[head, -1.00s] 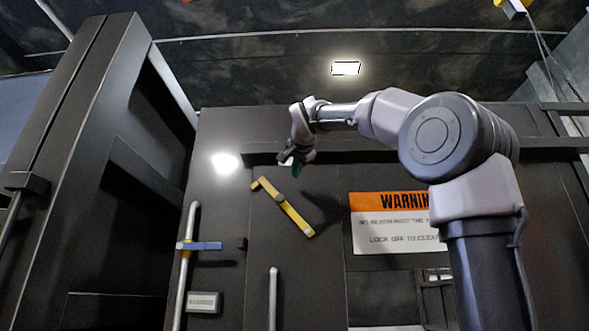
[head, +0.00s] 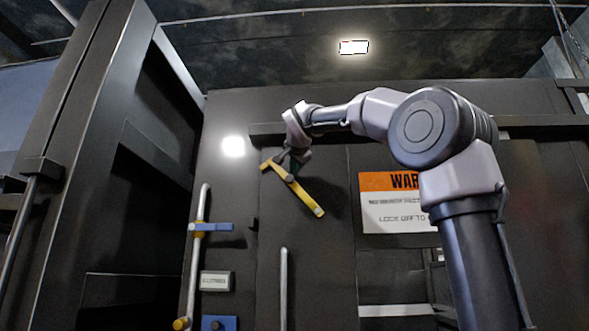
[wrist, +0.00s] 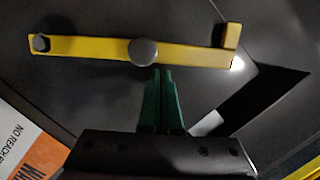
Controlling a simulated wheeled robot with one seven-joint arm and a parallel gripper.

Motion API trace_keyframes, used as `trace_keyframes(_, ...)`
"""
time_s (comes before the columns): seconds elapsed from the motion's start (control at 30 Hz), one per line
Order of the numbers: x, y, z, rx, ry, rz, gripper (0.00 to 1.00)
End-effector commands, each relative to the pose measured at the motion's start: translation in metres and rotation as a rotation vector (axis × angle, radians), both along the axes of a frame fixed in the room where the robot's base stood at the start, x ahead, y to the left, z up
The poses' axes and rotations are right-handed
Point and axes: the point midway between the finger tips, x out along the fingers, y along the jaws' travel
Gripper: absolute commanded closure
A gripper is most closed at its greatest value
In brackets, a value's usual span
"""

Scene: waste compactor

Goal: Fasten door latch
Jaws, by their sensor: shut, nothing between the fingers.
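The door latch (head: 306,198) is a yellow bar with a round grey pivot. It sits slanted on the dark door, upper end left and lower end right. In the wrist view the yellow latch (wrist: 190,54) lies across the upper picture, with a raised block at its right end. My gripper (head: 291,174) is at the latch's upper part in the head view, near the pivot. In the wrist view my gripper (wrist: 162,72) has its green fingers shut and empty, tips just below the pivot and bar. I cannot tell whether they touch the latch.
A warning sign (head: 388,214) is on the door right of the latch. A vertical rod with a blue handle (head: 212,227) is at the left, and a grey vertical bar (head: 284,290) is below the latch. A dark frame (head: 125,110) stands at the far left.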

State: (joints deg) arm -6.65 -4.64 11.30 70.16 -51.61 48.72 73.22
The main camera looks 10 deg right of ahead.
Motion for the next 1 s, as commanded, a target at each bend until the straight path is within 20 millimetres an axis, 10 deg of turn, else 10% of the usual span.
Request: trace_keyframes(1.0, 0.015, 0.046, -0.039, -0.371, 0.123, 0.003, 1.0)
